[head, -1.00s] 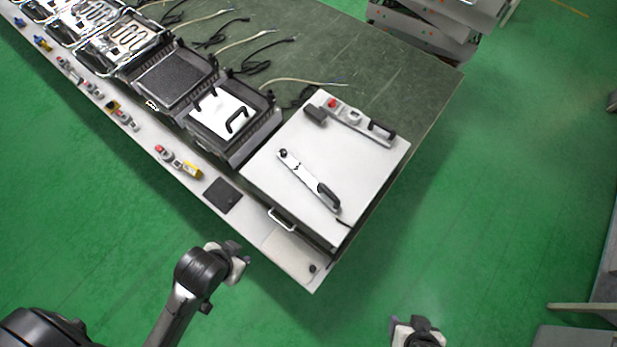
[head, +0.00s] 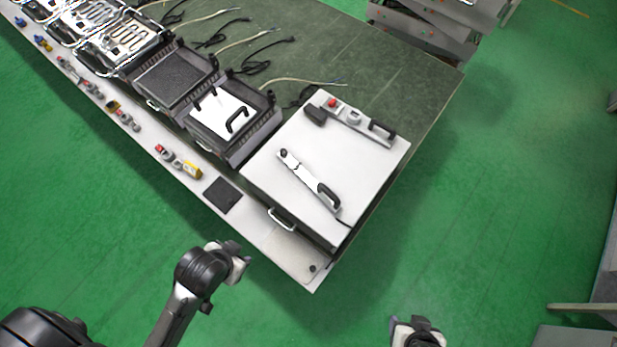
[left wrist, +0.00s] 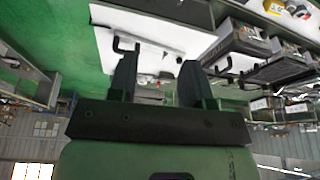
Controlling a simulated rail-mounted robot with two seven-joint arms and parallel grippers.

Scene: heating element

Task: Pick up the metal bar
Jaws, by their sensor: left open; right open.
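A metal bar (head: 296,167) with a black handle at its lower right end and a dark knob at its upper left end lies flat and slanted on top of a white box (head: 270,168). A second metal strip (head: 365,130), with a red button, a dial and a black handle, lies along the box's far edge. My left gripper (head: 240,262) is below and left of the box, apart from the bar. Its two fingers (left wrist: 158,80) stand apart and empty in the left wrist view. My right gripper (head: 417,328) is at the bottom edge, partly cut off, far from the bar.
The box stands on the near end of a long workbench (head: 420,92). Left of it are a tray with a white handled plate (head: 222,112), a black pad (head: 222,195) and several small parts. Loose cables lie behind. Green floor is clear around the bench end.

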